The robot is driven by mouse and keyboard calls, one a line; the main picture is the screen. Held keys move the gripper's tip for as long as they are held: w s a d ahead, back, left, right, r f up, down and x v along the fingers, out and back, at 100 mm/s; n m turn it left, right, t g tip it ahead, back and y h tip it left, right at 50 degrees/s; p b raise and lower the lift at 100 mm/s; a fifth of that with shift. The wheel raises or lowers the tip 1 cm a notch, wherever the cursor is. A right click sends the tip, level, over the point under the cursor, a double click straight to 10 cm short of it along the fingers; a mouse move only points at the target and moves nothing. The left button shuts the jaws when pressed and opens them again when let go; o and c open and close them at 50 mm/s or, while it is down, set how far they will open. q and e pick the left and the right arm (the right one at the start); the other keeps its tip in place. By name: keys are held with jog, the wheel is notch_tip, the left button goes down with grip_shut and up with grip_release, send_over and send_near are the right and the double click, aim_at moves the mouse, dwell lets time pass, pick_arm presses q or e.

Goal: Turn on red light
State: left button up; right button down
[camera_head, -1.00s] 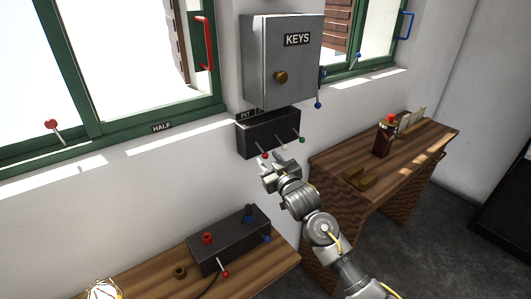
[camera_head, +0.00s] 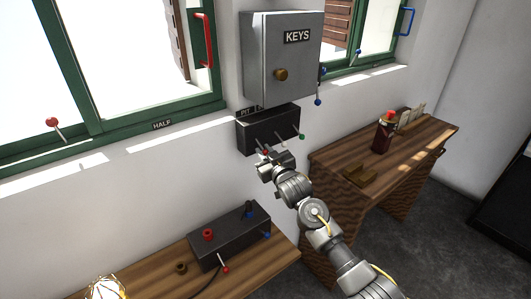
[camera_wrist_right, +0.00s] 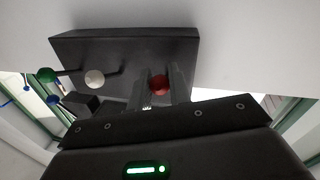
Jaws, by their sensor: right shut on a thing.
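A dark switch box (camera_head: 262,131) is fixed to the wall under the grey key cabinet. Three levers with red, white and green knobs stick out of its lower front. My right gripper (camera_head: 266,157) is at the box's lower left, at the red-knobbed lever. In the right wrist view, the red knob (camera_wrist_right: 159,84) sits between the two fingers, which are shut on it. The white knob (camera_wrist_right: 95,79) and green knob (camera_wrist_right: 45,75) are free beside it. No lit red light shows on the box. My left gripper is not in view.
The key cabinet (camera_head: 283,55) hangs just above the box. A lower bench carries a second dark box (camera_head: 230,236) with red and blue knobs. A wooden desk (camera_head: 412,155) with a dark bottle (camera_head: 382,137) stands at the right. Green-framed windows flank the cabinet.

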jog(key=shift+s+d+r+n+g+h+p, duration=0.15)
jog(key=shift+r+g+h+p, duration=0.5)
jog(key=shift+p, duration=1.65)
jog(key=shift+r+n+g+h+p, duration=0.2)
jog(key=shift+r+g+p, duration=0.7)
jog(key=shift+p, duration=1.4)
jog(key=shift+g+p, duration=0.4)
jog(key=shift+g, duration=0.05)
jog(key=shift+r+g+h, duration=0.15)
jog(key=shift+g+h, duration=0.5)
jog(key=shift+g, duration=0.05)
jog(key=shift+w+r+n+g+h, duration=0.1)
jog(key=shift+r+n+g+h, duration=0.1)
jog(key=shift+r+g+h, duration=0.4)
jog(key=shift+w+r+n+g+h, duration=0.15)
jog(key=shift+g+h, duration=0.15)
jog(key=shift+g, duration=0.6)
jog(key=shift+r, duration=0.1)
jog(key=c, duration=1.3)
grip_release()
jog(key=shift+c, duration=0.2)
